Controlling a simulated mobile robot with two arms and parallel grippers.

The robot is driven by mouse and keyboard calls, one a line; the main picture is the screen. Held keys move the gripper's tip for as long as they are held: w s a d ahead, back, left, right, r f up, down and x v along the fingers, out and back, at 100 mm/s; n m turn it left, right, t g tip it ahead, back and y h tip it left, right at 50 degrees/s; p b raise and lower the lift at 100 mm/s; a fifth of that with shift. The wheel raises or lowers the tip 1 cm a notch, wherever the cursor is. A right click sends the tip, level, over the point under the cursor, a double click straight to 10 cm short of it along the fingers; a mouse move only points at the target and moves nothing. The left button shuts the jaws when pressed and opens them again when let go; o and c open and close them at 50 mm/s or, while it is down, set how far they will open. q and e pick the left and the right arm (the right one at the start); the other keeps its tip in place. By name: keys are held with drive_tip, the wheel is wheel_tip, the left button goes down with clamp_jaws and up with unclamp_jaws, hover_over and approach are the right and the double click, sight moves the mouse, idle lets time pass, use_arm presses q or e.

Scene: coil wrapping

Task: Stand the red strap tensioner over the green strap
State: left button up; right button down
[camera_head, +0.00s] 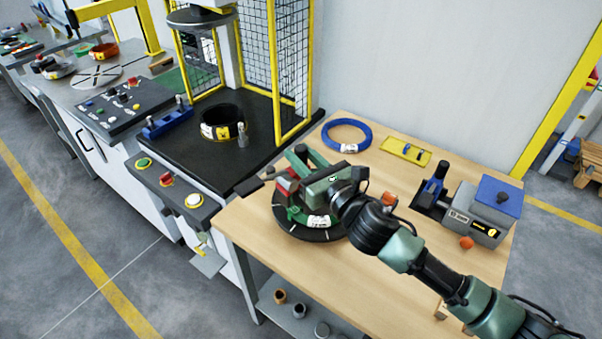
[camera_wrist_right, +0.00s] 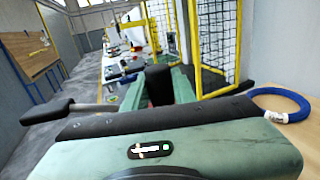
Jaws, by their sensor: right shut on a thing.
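The red strap tensioner (camera_head: 286,187) is at the left end of my right gripper (camera_head: 296,172), mostly hidden by it. Its lever with a black grip (camera_head: 247,186) sticks out to the left; the lever also shows in the right wrist view (camera_wrist_right: 48,111). The green strap (camera_head: 296,214) lies there, just below the tensioner. Whether the tensioner touches the strap is hard to tell. My left gripper is not in view.
On the wooden table (camera_head: 400,290) are a blue ring coil (camera_head: 347,134), a yellow tray (camera_head: 405,151) and a grey-blue device (camera_head: 478,212). A caged press with a dark coil (camera_head: 221,121) stands left. The table's front right is mostly clear.

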drive_tip(key=shift+f, duration=2.45)
drive_tip(key=shift+f, duration=0.1)
drive_tip(key=shift+f+b, duration=0.5)
drive_tip(key=shift+b, duration=0.15)
drive_tip(key=c, duration=1.1)
unclamp_jaws()
drive_tip(key=shift+f, duration=0.1)
drive_tip(key=shift+c, duration=0.2)
